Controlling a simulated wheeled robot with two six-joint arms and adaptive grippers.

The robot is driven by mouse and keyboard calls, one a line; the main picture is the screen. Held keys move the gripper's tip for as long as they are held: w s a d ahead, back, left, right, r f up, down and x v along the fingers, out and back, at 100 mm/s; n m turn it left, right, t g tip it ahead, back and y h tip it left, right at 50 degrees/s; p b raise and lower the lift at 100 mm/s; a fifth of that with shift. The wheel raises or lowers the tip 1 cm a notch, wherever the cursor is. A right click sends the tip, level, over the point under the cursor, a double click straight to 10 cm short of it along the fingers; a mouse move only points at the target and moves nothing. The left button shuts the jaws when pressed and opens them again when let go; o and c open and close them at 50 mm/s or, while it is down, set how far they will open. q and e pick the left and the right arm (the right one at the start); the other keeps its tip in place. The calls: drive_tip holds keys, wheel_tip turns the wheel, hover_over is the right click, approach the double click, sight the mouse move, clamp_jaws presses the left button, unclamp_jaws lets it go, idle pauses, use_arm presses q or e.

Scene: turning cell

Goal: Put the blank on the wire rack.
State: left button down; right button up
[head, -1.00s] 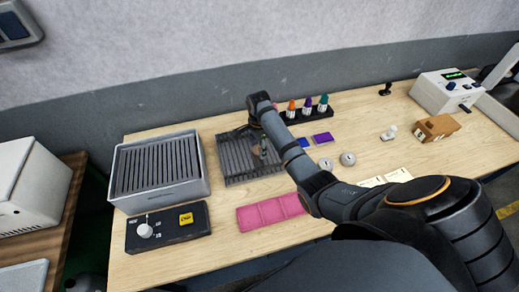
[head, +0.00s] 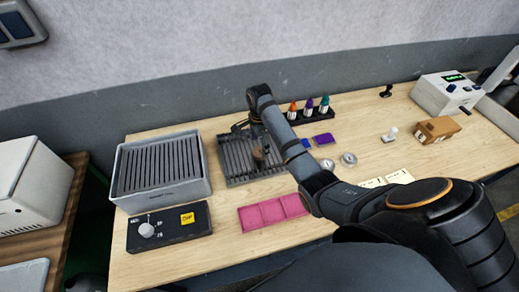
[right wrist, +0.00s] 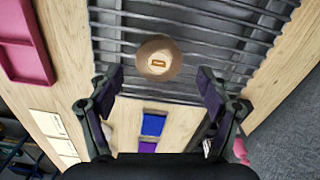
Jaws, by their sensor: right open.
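The blank (head: 259,154) is a small brown, round-topped piece with a tan mark on its top. It stands on the dark barred wire rack (head: 235,172), near the rack's right side. In the right wrist view the blank (right wrist: 158,58) shows from above on the bars of the rack (right wrist: 225,45). My right gripper (right wrist: 161,88) is open, its fingers spread wide and apart from the blank. In the head view the gripper (head: 252,133) is over the rack, partly hidden by its own arm. My left gripper is not in view.
A grey slatted box (head: 160,170) stands left of the rack, with a dark control panel (head: 168,228) in front. Pink trays (head: 272,212) lie in front of the rack. Bottles in a black holder (head: 308,110), blue and purple pads (head: 323,139) and small metal discs (head: 349,159) are to the right.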

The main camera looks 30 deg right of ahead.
sight(260, 151)
wheel_tip(260, 151, up, 5)
wheel_tip(260, 151, up, 4)
drive_tip(key=p, duration=0.3)
drive_tip(key=shift+r, duration=0.15)
